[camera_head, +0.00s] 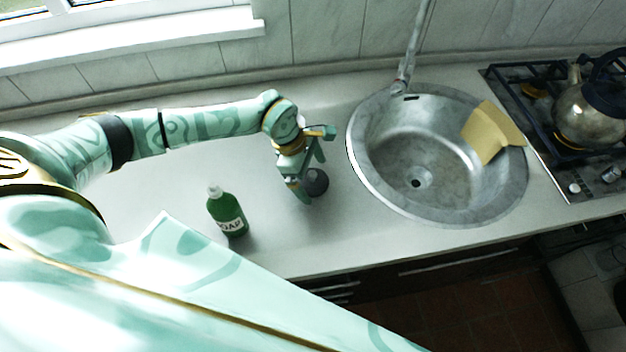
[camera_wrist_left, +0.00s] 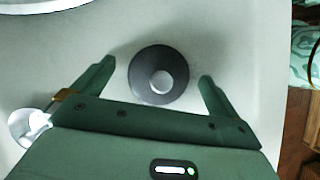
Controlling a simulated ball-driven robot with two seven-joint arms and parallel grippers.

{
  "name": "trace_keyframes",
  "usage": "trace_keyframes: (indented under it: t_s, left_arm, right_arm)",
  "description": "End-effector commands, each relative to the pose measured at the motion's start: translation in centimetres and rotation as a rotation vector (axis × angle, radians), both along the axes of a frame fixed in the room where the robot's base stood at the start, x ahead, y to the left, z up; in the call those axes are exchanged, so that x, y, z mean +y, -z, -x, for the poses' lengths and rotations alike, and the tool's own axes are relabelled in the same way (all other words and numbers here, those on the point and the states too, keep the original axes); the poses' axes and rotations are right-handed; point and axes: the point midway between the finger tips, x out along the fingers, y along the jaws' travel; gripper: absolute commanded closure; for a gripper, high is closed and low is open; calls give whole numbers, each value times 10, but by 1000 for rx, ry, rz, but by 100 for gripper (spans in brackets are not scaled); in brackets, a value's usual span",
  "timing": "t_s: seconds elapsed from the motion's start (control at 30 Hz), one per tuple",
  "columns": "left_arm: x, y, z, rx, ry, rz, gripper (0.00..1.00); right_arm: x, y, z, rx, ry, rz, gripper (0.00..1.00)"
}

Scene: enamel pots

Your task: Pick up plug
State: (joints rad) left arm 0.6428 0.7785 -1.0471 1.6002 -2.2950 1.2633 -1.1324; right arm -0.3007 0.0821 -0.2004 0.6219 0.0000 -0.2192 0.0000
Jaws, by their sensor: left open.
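The plug (camera_head: 317,183) is a dark grey disc lying on the pale counter, left of the sink and partly hidden by my left gripper in the head view. In the left wrist view the plug (camera_wrist_left: 148,88) shows a lighter round knob at its centre. My left gripper (camera_head: 308,188) is over the plug, open and empty. In the left wrist view its fingers (camera_wrist_left: 157,72) stand apart on either side of the plug, with a gap on both sides. My right gripper is in neither view.
A green soap bottle (camera_head: 227,212) stands on the counter (camera_head: 180,170) to the left. The round metal sink (camera_head: 365,172) is to the right, with a yellow cloth (camera_head: 490,132) over its rim. A kettle (camera_head: 588,112) stands on the stove (camera_head: 545,128). The counter's front edge is near the plug.

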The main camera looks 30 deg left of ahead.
Motion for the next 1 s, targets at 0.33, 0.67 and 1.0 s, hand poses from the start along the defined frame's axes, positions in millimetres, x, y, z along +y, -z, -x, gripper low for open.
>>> trace_keyframes:
  t_s: [0.33,0.67,1.0]
  left_arm:
    - [-3,7,0,0,0,0,12]
    - [-3,7,0,0,0,1,50]
    - [-3,-4,-1,-1,1,0,50]
  right_arm:
    - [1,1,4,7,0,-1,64]
    - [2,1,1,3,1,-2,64]
    - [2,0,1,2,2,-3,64]
